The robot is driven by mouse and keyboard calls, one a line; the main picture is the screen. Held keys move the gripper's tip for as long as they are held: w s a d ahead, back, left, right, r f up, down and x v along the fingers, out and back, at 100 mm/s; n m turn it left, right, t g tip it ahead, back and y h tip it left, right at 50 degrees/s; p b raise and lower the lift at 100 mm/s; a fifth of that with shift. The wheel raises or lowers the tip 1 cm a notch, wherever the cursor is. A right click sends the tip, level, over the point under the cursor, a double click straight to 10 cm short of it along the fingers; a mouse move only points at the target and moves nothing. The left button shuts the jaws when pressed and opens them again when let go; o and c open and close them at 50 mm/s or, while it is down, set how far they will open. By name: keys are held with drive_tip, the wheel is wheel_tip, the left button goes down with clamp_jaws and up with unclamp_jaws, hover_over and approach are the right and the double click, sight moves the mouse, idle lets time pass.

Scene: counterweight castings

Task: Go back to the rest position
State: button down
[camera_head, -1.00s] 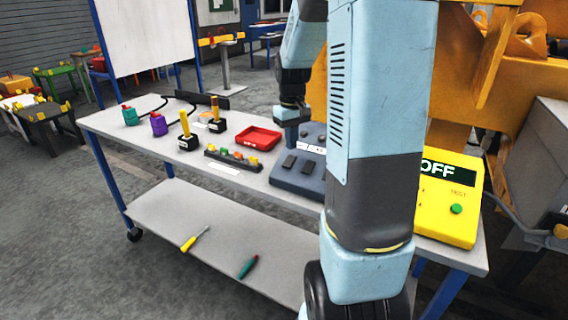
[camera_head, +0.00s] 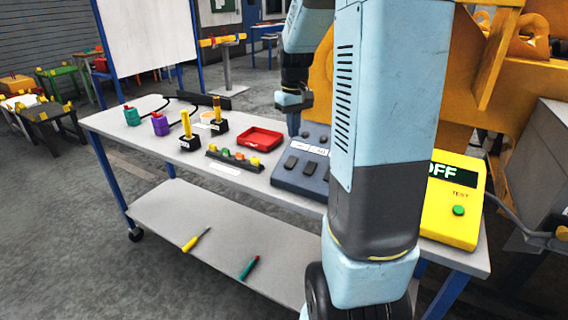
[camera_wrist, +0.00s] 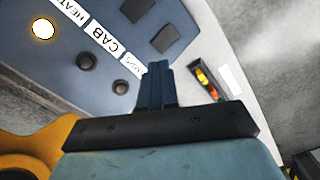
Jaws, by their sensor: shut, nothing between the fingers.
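My gripper (camera_head: 293,120) hangs above the left back part of a dark blue-grey switch panel (camera_head: 296,178) on the trolley table. In the wrist view, my gripper's fingers (camera_wrist: 157,75) are shut together, with nothing between them. The panel in the wrist view (camera_wrist: 70,75) shows labels reading HEAT and CAB, a lit round lamp (camera_wrist: 43,29), round knobs (camera_wrist: 88,62) and dark rocker switches (camera_wrist: 165,39). In the head view my arm covers the right part of the panel.
A red tray (camera_head: 260,139), a rack of coloured pieces (camera_head: 234,159), two yellow-handled levers (camera_head: 187,130) and green and purple connectors (camera_head: 160,124) stand left on the table (camera_head: 130,140). A yellow tester (camera_head: 455,200) reading OFF stands right. An orange machine (camera_head: 470,70) is behind.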

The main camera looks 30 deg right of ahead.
drive_tip(key=s+a+r+t, duration=0.2)
drive_tip(key=s+a+r, duration=0.1)
drive_tip(key=s, duration=0.4)
drive_tip(key=s+a+r+t, duration=0.1)
drive_tip(key=s+a+r, duration=0.2)
drive_tip(key=s+a, duration=0.3)
drive_tip(key=s+a+r+t, duration=0.2)
drive_tip(key=s+a, duration=0.3)
drive_tip(key=s, duration=0.3)
drive_tip(key=shift+s+r+m+t, duration=0.3)
drive_tip(key=shift+r+m, duration=0.1)
drive_tip(key=shift+r, duration=0.35)
